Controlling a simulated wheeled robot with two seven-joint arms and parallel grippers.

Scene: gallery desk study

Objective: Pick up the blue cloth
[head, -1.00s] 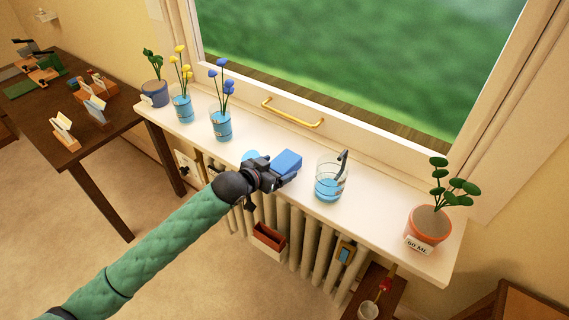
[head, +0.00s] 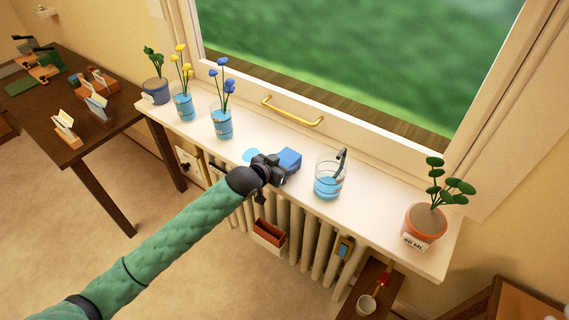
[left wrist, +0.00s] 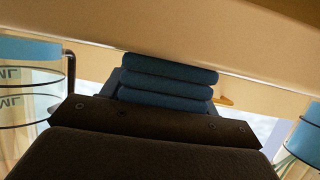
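The blue cloth (head: 289,159) is a small folded block at the middle of the white windowsill (head: 375,212). My left gripper (head: 275,169) reaches in from the left and is right at the cloth's near side, covering part of it. In the left wrist view the cloth (left wrist: 167,82) shows as several stacked dark blue folds just beyond the dark gripper body. That body hides the fingertips, so I cannot tell whether they are closed on the cloth or whether it is lifted. My right gripper is not in view.
A glass beaker of blue water (head: 328,184) stands close right of the cloth. A flat light-blue patch (head: 252,155) lies left of it. Vases with blue flowers (head: 222,123) and yellow flowers (head: 183,106) stand farther left. A potted plant (head: 424,226) stands at the right end.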

